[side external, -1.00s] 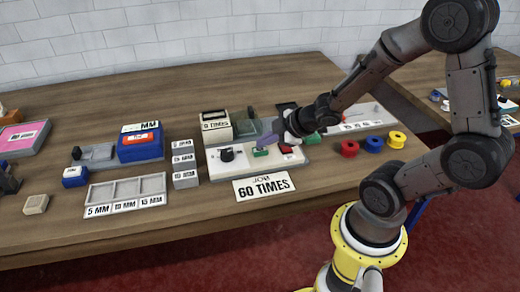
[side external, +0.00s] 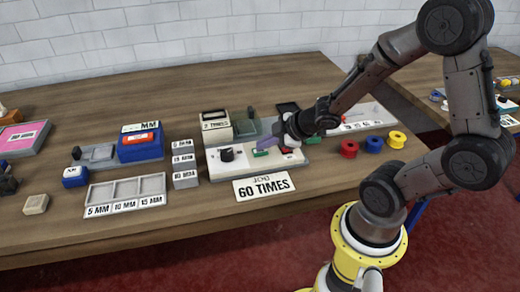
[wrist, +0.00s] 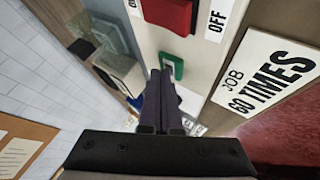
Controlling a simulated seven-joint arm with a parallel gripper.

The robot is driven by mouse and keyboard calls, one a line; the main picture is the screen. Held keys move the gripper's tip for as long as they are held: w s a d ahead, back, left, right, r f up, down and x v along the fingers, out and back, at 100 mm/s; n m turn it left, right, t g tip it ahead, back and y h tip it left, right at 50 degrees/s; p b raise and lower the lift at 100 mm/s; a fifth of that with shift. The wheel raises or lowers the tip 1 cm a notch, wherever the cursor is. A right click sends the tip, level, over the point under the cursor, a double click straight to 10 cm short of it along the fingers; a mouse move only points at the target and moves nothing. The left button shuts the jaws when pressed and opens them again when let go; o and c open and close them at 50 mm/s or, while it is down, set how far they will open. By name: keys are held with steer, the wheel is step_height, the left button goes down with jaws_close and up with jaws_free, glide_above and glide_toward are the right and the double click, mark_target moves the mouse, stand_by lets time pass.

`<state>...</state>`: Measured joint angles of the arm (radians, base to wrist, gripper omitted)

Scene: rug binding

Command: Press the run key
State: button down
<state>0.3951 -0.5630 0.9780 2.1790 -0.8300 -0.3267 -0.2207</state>
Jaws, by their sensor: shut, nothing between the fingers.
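The control panel (side external: 225,168) is a pale box on the table with a black knob (side external: 227,154) at its left. A green key (side external: 261,153) sits on its top; it also shows in the wrist view (wrist: 177,66), partly hidden by my fingers. A red switch (wrist: 168,13) lies beyond it, between ON and OFF labels. My gripper (side external: 260,145) is shut and empty, its purple fingers slanting down to the green key. In the wrist view its fingertips (wrist: 160,72) overlap the key's edge. I cannot tell whether they touch it.
Red, blue and yellow spools (side external: 373,145) are to the right. Small blocks (side external: 185,164) and a compartment tray (side external: 126,190) are left.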

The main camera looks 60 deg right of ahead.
mark_target(264, 152)
steer(key=shift+r, duration=0.8)
steer(key=shift+r, duration=0.1)
steer(key=shift+r, duration=2.4)
